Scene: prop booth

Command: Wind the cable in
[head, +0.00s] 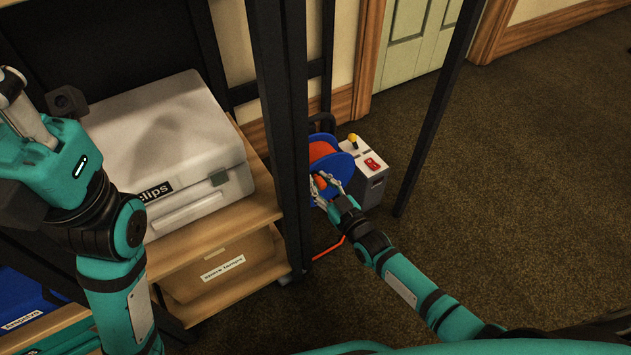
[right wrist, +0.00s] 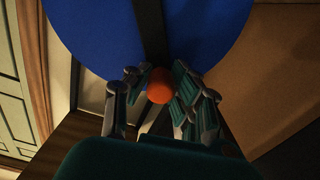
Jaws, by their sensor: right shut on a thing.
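The cable reel has blue side discs (head: 342,166) with orange cable (head: 321,151) wound between them, and stands low behind the dark post. An orange cable end (head: 328,248) runs out on the floor below it. My right gripper (head: 325,184) is at the reel's near face. In the right wrist view the blue disc (right wrist: 110,35) fills the top, and the fingers (right wrist: 160,92) are shut on an orange round handle (right wrist: 160,86) in front of a dark bar. My left gripper (head: 22,108) is raised at the far left, away from the reel; its fingertips are unclear.
A grey box (head: 370,185) with a red switch and yellow-topped lever stands right of the reel. Dark posts (head: 287,130) rise close on its left. A shelf holds a white case (head: 165,140) and a cardboard box (head: 222,268). Carpet (head: 520,170) is clear to the right.

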